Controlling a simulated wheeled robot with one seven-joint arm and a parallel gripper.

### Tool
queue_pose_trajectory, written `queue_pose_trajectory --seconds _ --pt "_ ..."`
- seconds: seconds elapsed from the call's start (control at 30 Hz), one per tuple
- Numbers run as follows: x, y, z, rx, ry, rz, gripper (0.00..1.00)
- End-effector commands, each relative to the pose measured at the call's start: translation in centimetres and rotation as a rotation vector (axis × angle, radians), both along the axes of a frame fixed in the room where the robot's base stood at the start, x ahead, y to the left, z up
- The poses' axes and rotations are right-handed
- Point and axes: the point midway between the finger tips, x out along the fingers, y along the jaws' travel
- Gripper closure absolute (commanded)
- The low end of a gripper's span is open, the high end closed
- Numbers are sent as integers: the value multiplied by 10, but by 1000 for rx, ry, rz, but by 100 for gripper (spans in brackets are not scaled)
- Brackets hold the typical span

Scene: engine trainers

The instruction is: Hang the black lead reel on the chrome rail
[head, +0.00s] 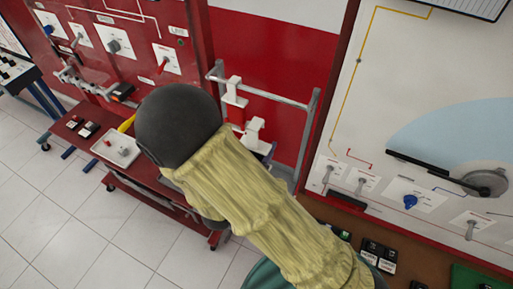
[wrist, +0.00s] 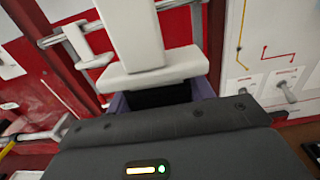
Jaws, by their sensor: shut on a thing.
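The chrome rail (head: 275,97) is a bar on a grey frame against the red panel, with one white hanger (head: 235,90) on its left part. The rail also shows at upper left in the wrist view (wrist: 91,27). My gripper (wrist: 160,96) is shut on the black lead reel, whose white hanger part (wrist: 132,38) stands up before the camera; a dark part shows below it. In the head view the held white part (head: 253,131) is below and in front of the rail. My arm hides most of my gripper. I cannot tell whether the hanger touches the rail.
A red bench (head: 150,178) stands left with a white tray (head: 116,150) and small black blocks on it. A white trainer panel (head: 440,120) with knobs stands close on the right. Black boxes (head: 378,255) lie on the brown surface below it. Tiled floor at lower left is clear.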

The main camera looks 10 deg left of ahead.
Motion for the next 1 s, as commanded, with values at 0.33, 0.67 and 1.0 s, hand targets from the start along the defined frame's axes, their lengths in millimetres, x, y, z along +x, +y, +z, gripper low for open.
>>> queue_pose_trajectory --seconds 0.33,0.67,1.0 --pt "22 -8 0 1 0 -2 74" --pt "42 -15 1 0 -1 -2 74" --pt "61 -21 0 0 -1 3 74"
